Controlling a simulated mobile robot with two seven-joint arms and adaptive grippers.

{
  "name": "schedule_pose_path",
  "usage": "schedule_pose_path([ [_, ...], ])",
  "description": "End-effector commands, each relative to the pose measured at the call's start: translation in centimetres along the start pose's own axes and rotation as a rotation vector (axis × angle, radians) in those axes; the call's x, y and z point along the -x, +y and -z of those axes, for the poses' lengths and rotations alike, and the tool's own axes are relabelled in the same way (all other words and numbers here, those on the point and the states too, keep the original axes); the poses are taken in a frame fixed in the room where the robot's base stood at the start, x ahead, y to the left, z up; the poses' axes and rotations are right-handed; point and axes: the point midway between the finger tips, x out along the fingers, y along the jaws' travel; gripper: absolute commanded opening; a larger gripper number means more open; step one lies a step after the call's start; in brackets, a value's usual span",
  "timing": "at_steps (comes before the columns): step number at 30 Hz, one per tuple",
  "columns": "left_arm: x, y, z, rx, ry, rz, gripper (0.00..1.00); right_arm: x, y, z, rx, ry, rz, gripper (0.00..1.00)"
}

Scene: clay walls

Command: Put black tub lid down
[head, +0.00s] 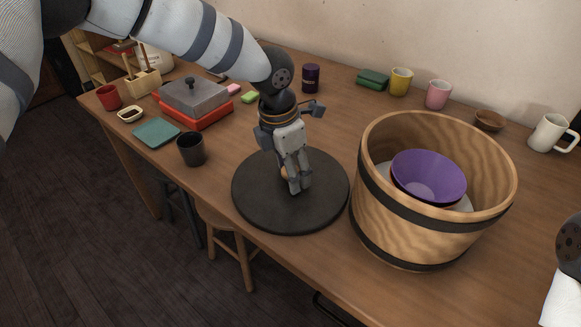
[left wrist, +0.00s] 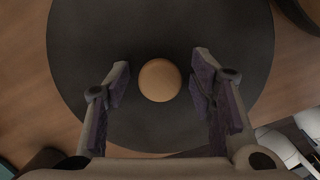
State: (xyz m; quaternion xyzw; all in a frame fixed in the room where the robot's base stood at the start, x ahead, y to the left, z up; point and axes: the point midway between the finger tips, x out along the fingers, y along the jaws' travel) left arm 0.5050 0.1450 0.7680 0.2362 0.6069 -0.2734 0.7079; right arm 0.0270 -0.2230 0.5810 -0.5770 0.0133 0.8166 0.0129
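The black tub lid (head: 258,203) is a round, dark disc with a small round wooden knob. It appears to lie flat on the wooden table, left of the tub and near the front edge. My left gripper (head: 297,186) points down over the lid's middle. In the left wrist view, the knob (left wrist: 160,80) sits between the two spread fingers, with a gap on each side. The left gripper (left wrist: 160,88) is open and holds nothing. In the head view the fingers mostly hide the knob. My right gripper is not in view; only part of that arm shows at the right edge.
The wooden tub (head: 415,232) with black bands stands open right of the lid, with a purple bowl (head: 430,176) inside. A dark cup (head: 191,149) and a red box with a grey lidded pan (head: 195,96) are to the left. Mugs line the back.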

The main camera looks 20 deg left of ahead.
Motion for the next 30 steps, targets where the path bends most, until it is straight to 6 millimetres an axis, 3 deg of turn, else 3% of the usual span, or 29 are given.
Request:
schedule_pose_path([
  [5, 0.9, 0.1, -0.1, 0.000, -0.003, -0.002, 0.50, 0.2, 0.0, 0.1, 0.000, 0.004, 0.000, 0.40],
  [12, 7.5, 0.1, -0.2, 0.000, -0.008, -0.004, 0.50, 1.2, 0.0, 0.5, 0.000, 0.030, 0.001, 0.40],
  [18, 11.4, 0.1, -0.1, -0.001, -0.004, -0.003, 0.50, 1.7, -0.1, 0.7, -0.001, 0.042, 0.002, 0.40],
  [30, 12.3, 0.0, 0.0, -0.001, 0.001, 0.001, 0.50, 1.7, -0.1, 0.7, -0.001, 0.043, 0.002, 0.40],
])
